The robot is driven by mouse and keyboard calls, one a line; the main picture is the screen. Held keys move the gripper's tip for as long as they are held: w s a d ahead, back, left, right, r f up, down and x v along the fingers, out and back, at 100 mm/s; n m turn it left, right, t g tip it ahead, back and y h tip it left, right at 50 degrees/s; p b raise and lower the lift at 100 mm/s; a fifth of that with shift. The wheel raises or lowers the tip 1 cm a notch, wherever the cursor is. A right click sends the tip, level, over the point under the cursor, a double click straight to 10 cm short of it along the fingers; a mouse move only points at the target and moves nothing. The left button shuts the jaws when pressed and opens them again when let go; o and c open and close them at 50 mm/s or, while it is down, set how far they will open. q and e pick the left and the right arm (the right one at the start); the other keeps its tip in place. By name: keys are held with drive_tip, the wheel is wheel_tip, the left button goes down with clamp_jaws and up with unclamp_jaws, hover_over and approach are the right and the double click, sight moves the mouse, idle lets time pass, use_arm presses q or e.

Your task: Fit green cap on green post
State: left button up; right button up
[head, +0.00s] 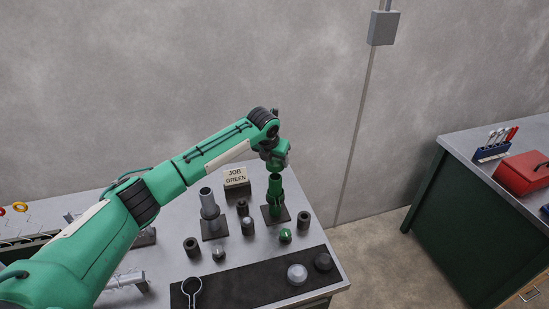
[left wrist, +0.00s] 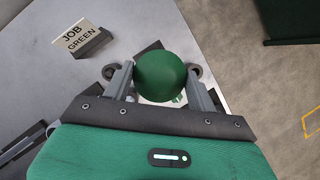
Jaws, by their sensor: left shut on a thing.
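The green post (head: 275,197) stands upright on a dark square base on the bench, below my left gripper. My left gripper (head: 275,170) points down over the top of the post. In the left wrist view its fingers (left wrist: 160,88) are shut on a round dark green cap (left wrist: 160,72). The cap hides most of what lies under it, so I cannot tell whether it touches or sits on the post. A smaller green piece (head: 285,236) lies on the bench in front of the post. My right gripper is not in view.
A grey post (head: 210,212) stands left of the green one. A "JOB GREEN" sign (head: 236,178) is behind. Several dark sleeves (head: 304,219) and grey pieces (head: 247,226) stand close around. A dark mat (head: 255,285) lies along the front edge.

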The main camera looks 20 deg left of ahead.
sight(275, 176)
use_arm(q)
wheel_tip(275, 176, down, 7)
drive_tip(key=b, duration=0.6)
drive_tip(key=shift+r+p, duration=0.25)
drive_tip(key=shift+p, duration=0.1)
drive_tip(key=shift+f, duration=0.1)
drive_tip(key=o, duration=1.1)
drive_tip(key=shift+c, duration=0.2)
drive_tip(key=b+v, duration=0.4)
drive_tip(key=v, duration=0.9)
drive_tip(key=shift+r, duration=0.45)
drive_tip(key=shift+s+f, duration=0.1)
